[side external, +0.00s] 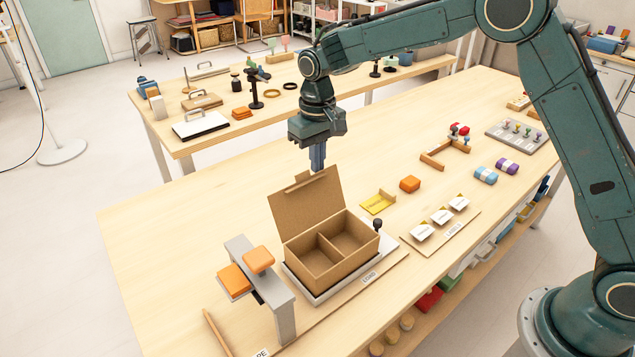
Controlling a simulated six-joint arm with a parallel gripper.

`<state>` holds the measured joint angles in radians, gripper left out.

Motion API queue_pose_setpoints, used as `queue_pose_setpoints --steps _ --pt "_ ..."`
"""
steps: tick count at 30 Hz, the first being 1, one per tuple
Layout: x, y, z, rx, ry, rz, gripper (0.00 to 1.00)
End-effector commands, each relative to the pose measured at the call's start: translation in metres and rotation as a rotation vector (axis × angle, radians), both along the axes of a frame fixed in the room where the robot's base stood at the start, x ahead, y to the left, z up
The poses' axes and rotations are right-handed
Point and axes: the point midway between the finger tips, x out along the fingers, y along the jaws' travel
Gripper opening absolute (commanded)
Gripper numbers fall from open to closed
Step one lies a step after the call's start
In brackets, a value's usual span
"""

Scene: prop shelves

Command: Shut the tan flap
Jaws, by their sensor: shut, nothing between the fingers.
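The tan flap (305,208) is the cardboard lid of an open box (318,269). It stands raised at the box's far edge and leans back a little, with a small tab along its top edge. The box has two compartments that look empty and sits on a grey plate on a board marked LOAD. My gripper (317,167) points down just above and behind the flap's top right edge. Its fingers are shut and hold nothing. I cannot tell whether the fingertips touch the flap.
A grey stand with orange blocks (259,260) is left of the box. A black-knobbed post (377,226) stands at its right corner. A yellow tray (378,202), an orange block (410,184) and white label cards (441,216) lie to the right. The table behind the flap is clear.

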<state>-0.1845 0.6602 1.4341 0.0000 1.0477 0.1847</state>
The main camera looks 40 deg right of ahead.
Motion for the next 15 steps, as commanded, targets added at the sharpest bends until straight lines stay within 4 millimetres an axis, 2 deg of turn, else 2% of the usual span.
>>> queue_pose_setpoints --steps 15 --pt "0.000 0.000 -0.022 0.000 0.001 0.000 0.00"
